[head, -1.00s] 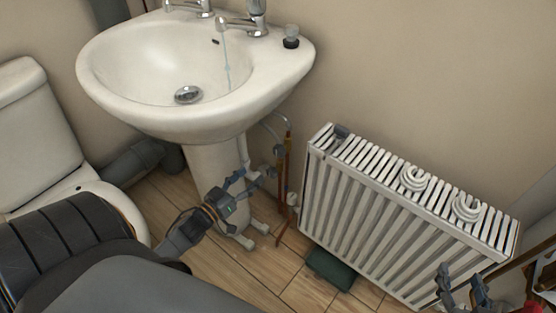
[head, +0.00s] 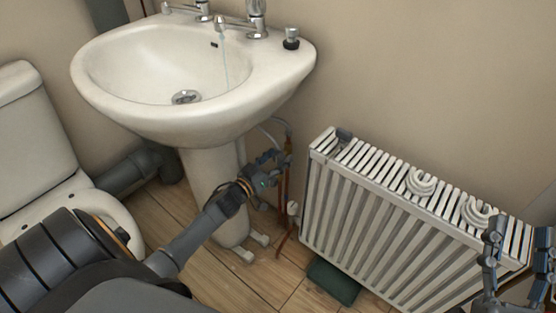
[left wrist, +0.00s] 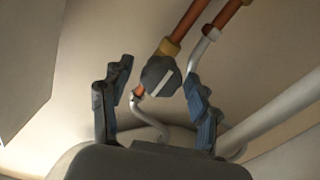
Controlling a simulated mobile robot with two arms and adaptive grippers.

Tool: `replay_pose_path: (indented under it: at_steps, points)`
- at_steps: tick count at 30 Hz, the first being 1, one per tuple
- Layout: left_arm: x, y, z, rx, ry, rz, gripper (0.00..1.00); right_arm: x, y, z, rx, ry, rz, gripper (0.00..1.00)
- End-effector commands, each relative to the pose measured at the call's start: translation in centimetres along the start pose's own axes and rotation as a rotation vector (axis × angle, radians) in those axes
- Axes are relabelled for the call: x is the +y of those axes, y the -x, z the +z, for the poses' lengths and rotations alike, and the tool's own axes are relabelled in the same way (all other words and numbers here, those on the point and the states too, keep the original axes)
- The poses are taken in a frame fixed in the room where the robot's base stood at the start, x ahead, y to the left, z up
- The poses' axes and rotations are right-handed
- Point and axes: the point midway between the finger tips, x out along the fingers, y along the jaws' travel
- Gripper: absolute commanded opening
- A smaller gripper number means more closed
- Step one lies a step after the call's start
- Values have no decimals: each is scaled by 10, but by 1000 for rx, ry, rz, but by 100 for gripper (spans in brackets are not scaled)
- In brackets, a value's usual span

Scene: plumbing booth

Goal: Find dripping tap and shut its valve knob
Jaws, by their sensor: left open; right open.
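The right tap (head: 245,27) on the white basin (head: 120,110) has a thin stream of water falling from its spout; the left tap (head: 190,10) shows no water. In the left wrist view, a grey valve knob (left wrist: 160,76) with a pale bar across it sits on a copper pipe (left wrist: 190,20). My left gripper (head: 277,163) is open below the basin, beside the pipes. In the left wrist view its two fingers stand either side of the knob, apart from it. My right gripper (head: 512,255) is open and empty at the right, by the radiator.
A white radiator (head: 365,215) stands right of the basin, with coiled white items (head: 421,181) on top. The basin pedestal (head: 208,180) is left of the pipes. A toilet (head: 35,130) stands at the left. A dark green box (head: 334,280) lies on the floor.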

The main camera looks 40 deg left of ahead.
Motion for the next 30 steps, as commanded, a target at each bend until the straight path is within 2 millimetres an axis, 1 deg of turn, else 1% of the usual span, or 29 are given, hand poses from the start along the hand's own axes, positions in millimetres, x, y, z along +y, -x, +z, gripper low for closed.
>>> replay_pose_path:
  at_steps: [4, 11, 12, 14, 15, 19, 26, 30]
  points:
    - [0, -4, 0, -1, 0, -1, 61, -1, 0, -5, 31, -1, -1, 49]
    - [0, -4, 0, -1, 0, -1, 61, -1, 0, -6, 32, -1, -1, 49]
    - [0, -4, 0, -1, 0, -1, 53, -1, 0, -6, 32, -1, -1, 49]
    - [0, -4, 0, -1, 0, -1, 41, -1, 0, -6, 32, -1, -1, 49]
    - [0, -4, 0, -1, 0, -1, 33, -1, 0, -6, 32, -1, -1, 49]
    - [0, -4, 0, -1, 0, -1, 6, -1, 0, -6, 31, -2, -1, 49]
    - [0, -4, 0, -1, -13, -1, 6, -1, 0, -5, 24, -2, -1, 49]
    - [0, -4, -1, 0, -54, -1, 6, 0, -1, 1, -11, -1, 0, 49]
